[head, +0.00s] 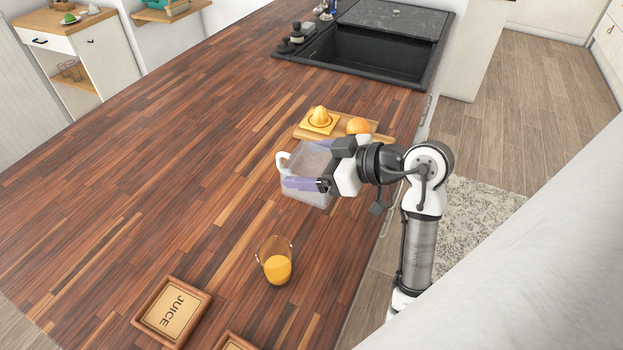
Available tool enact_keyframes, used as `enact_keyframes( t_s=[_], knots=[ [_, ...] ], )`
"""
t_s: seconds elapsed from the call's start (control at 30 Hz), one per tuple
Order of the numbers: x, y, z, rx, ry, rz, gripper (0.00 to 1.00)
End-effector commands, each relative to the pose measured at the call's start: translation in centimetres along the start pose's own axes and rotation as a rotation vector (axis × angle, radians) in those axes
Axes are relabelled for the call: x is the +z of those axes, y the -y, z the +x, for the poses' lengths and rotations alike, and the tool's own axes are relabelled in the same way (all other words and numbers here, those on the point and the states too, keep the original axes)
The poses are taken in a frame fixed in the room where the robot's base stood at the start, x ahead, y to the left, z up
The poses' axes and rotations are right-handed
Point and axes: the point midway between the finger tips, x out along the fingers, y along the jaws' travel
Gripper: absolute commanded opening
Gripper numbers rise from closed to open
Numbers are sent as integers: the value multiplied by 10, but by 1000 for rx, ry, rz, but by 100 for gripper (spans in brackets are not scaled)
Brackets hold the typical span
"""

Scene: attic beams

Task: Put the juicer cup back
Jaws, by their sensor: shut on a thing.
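The juicer cup (298,160) is a clear, squarish container with a white handle on its left side. My gripper (304,165) reaches in from the right and is shut on it, with one lavender finger along the near side and the other at the far side. The cup looks upright; I cannot tell whether its base touches the counter. The yellow juicer top (319,121) with its reamer cone sits on a wooden board (302,134) just behind the cup. A glass of orange juice (277,268) stands on the counter in front of the cup.
An orange (358,126) lies on the board, close behind my gripper. A wooden tray marked JUICE (172,312) lies at the front left, and part of another tray (235,342) shows beside it. A black sink (372,52) is at the back. The counter's left side is clear.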

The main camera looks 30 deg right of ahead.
Motion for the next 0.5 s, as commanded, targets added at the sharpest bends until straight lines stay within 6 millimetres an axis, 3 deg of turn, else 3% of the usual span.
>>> enact_keyframes(
  t_s=[0.5],
  knots=[
    [48, 0, 19, 1, -1, 1, 56]
  ],
)
